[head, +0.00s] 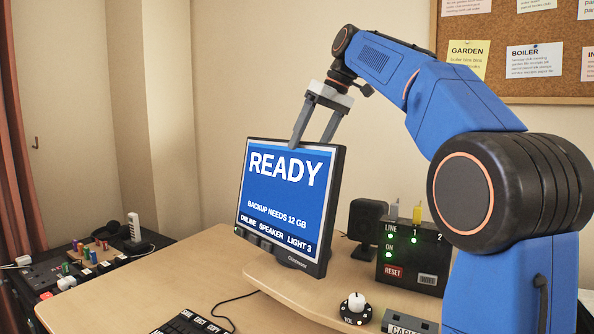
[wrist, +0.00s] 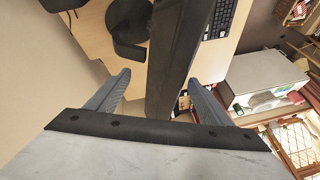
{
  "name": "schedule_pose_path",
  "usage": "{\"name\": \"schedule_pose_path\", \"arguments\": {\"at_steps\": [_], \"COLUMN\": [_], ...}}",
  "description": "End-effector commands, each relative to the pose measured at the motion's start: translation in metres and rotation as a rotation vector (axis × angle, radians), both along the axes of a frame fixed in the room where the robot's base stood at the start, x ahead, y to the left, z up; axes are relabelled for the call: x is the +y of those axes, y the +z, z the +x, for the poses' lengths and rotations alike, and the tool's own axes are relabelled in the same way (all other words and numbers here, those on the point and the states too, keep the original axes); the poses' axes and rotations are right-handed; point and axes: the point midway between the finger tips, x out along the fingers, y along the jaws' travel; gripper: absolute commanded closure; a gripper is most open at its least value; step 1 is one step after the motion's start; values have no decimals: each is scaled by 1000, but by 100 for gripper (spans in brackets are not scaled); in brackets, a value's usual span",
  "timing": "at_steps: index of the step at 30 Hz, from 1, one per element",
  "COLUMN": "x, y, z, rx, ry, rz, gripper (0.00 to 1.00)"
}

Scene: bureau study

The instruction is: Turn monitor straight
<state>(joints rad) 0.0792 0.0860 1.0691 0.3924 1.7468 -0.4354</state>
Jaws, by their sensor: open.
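The monitor (head: 285,200) stands on the desk with a lit blue screen reading READY. It is turned, its right edge nearer to me and its screen facing somewhat left. My gripper (head: 311,143) is open and points down at the monitor's top edge. In the wrist view the monitor's dark top edge (wrist: 174,55) runs between the spread fingers (wrist: 157,82), with a gap visible at the left finger. Whether the right finger touches it I cannot tell. The monitor's foot is mostly hidden in the head view.
A black speaker (head: 366,220) and a control box (head: 410,255) with green lights stand right of the monitor. A volume knob (head: 356,304) is in front. A keyboard (head: 192,324) lies at the front. Desk left of the monitor (head: 190,265) is clear.

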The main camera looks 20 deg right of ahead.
Motion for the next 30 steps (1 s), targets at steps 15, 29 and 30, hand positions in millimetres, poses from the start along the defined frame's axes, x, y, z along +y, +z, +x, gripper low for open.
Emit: {"name": "schedule_pose_path", "arguments": {"at_steps": [15,29,30], "x": [28,31,31], "y": [-70,-79,-79], "z": [18,20,20], "rx": [0,0,0], "ry": [1,0,0], "rz": [-1,-1,-1], "gripper": [26,29,38]}}
